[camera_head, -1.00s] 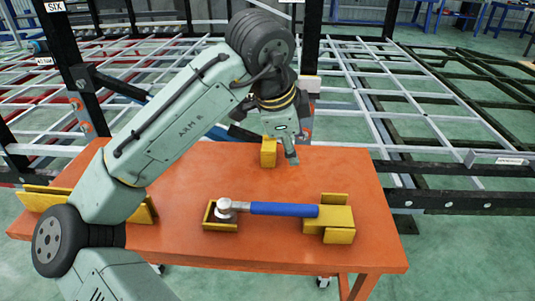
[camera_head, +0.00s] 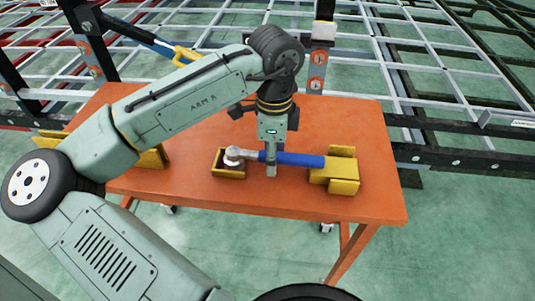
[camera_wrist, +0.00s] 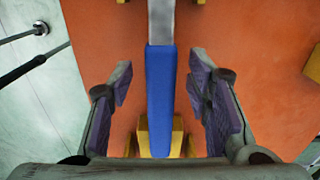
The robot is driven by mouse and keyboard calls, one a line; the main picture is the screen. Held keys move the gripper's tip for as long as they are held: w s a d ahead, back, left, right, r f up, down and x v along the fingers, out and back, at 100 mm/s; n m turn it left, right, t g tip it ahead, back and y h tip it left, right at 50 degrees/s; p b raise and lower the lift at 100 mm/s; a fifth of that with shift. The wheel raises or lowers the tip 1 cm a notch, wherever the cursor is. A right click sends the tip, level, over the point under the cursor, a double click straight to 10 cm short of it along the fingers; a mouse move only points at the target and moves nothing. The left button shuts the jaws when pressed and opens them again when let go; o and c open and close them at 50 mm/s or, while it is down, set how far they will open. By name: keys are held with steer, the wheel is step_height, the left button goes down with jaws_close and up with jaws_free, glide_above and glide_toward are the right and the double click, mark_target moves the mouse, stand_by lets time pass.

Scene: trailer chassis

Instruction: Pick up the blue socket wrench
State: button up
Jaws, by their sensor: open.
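The blue socket wrench (camera_head: 298,159) lies across two yellow holders on the orange table. Its silver head rests in the left holder (camera_head: 229,172) and its blue handle end in the right holder (camera_head: 341,182). My gripper (camera_head: 271,172) is over the handle near its left end, pointing down. In the wrist view, the blue handle (camera_wrist: 160,95) runs between the two open fingers of my gripper (camera_wrist: 163,100), with a gap on each side. The fingers are not closed on it. The wrench head is not visible in the wrist view.
The orange table (camera_head: 370,125) has free room around the holders. Another yellow holder (camera_head: 150,158) stands at the left, partly behind my arm. The metal trailer frame (camera_head: 440,85) lies behind the table, with black posts close to its back edge.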

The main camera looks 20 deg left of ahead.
steer(key=shift+f, duration=0.55)
jaws_close()
